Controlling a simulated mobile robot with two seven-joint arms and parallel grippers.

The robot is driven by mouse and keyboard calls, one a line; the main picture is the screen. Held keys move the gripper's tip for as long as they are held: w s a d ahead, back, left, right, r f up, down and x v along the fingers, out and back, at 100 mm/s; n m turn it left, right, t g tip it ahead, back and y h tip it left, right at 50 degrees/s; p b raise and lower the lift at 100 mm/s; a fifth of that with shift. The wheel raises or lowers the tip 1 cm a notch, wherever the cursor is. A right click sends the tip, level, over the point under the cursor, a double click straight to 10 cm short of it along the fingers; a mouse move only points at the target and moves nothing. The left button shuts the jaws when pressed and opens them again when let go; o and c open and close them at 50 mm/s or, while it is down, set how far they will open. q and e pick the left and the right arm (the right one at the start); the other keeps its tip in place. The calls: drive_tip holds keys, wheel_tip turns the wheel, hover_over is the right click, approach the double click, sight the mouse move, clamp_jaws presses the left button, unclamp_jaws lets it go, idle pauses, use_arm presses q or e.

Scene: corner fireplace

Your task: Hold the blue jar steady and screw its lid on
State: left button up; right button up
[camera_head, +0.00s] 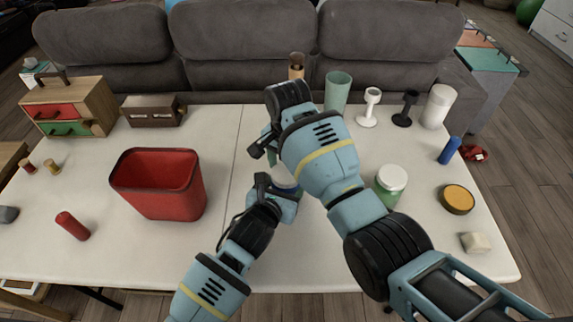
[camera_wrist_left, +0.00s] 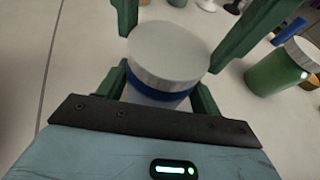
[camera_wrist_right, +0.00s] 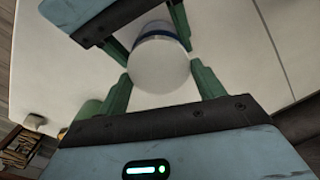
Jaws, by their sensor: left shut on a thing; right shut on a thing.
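The blue jar (camera_wrist_left: 165,80) shows in the left wrist view with a white lid (camera_wrist_left: 168,48) on top. My left gripper (camera_wrist_left: 158,88) is shut on the jar's body, one finger on each side. My right gripper (camera_wrist_right: 160,66) has its fingers on both sides of the lid, which also shows in the right wrist view (camera_wrist_right: 158,60), and is shut on it. The lid sits on the jar above a blue band; how tight it is I cannot tell. In the head view my left gripper (camera_head: 284,190) is mid-table, and my right arm hides most of the jar.
A green jar with a white lid (camera_head: 389,186) stands to the right of my right arm. A red bin (camera_head: 158,190) stands at left. Goblets, a teal cup (camera_head: 337,92) and a white cylinder (camera_head: 438,106) line the back right.

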drive_tip(key=shift+r+m, duration=0.1)
drive_tip(key=shift+m, duration=0.3)
drive_tip(key=o, duration=0.9)
drive_tip(key=shift+o, duration=0.2)
drive_tip(key=shift+r, duration=2.2)
drive_tip(key=shift+c, duration=0.4)
